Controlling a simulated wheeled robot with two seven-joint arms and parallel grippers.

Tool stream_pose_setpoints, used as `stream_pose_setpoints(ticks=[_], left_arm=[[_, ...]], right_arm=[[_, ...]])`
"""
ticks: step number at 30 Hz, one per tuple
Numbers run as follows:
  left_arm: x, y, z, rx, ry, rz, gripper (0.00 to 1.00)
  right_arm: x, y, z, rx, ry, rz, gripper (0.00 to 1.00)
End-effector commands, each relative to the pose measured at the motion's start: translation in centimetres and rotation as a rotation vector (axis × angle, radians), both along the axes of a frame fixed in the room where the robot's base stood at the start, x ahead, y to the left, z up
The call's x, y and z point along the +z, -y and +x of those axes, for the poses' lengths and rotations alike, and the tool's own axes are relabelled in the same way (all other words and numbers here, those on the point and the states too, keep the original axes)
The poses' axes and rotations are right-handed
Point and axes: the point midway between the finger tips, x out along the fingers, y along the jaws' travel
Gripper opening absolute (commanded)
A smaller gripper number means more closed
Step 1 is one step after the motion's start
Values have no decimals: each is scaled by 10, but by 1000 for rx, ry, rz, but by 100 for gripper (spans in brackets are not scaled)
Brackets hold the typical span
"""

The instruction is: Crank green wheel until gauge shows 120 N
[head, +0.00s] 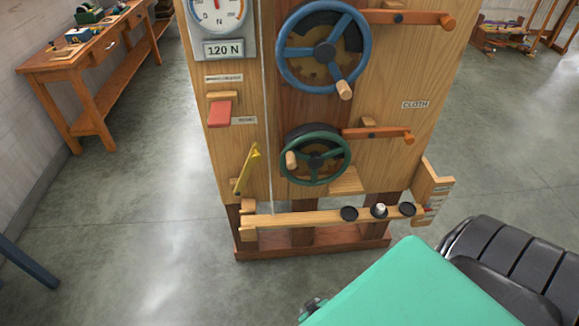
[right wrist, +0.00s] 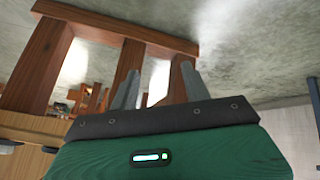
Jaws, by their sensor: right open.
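The green wheel (head: 343,157) is mounted low on the wooden board, its wooden crank knob (head: 291,160) on the left side. The gauge (head: 233,22) is at the top left of the board, cut off by the picture edge, so its reading cannot be told fully. A plate under it (head: 223,49) reads 120 N. My right gripper (right wrist: 161,70) is open and empty in the right wrist view, its fingers in front of the board's wooden base legs. It is apart from the green wheel, which that view does not show. My left gripper is out of view.
A blue wheel (head: 361,50) with its own knob sits above the green one. Wooden levers (head: 380,133) stick out right of it. A yellow lever (head: 245,170) and a red block (head: 219,113) are on the left. A low shelf (head: 300,219) holds dark discs. A workbench (head: 95,48) stands far left.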

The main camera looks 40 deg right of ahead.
Motion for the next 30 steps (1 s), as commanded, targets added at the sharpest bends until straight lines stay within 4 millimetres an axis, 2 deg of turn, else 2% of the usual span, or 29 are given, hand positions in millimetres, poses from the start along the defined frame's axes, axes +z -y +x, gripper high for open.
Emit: stream_pose_setpoints(ticks=[1, 2, 3, 5, 7, 8, 9, 12, 15, 18, 21, 26, 30], left_arm=[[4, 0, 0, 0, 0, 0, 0], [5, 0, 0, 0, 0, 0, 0], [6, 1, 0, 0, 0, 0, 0], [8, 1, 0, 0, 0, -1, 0], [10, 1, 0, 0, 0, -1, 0], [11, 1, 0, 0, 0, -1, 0], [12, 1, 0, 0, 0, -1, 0], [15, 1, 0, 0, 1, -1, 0], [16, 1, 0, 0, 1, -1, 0], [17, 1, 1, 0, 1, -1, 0], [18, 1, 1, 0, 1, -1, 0], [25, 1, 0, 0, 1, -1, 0], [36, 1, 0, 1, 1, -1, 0]], right_arm=[[36, 5, 28, -33, 84, -16, 48], [55, 9, 42, -56, 134, -25, 48], [83, 13, 61, -88, 203, -33, 48], [126, 18, 85, -136, 313, -44, 48], [181, 24, 109, -191, 451, -46, 48], [205, 27, 118, -217, 511, -44, 48], [237, 29, 128, -247, 594, -39, 48], [311, 33, 142, -312, 785, -17, 48], [369, 36, 147, -359, 939, 13, 48], [406, 37, 147, -387, 1040, 39, 48], [423, 38, 147, -398, 1087, 52, 48], [427, 44, 158, -400, 1096, 53, 48], [429, 57, 178, -399, 1095, 51, 48]])
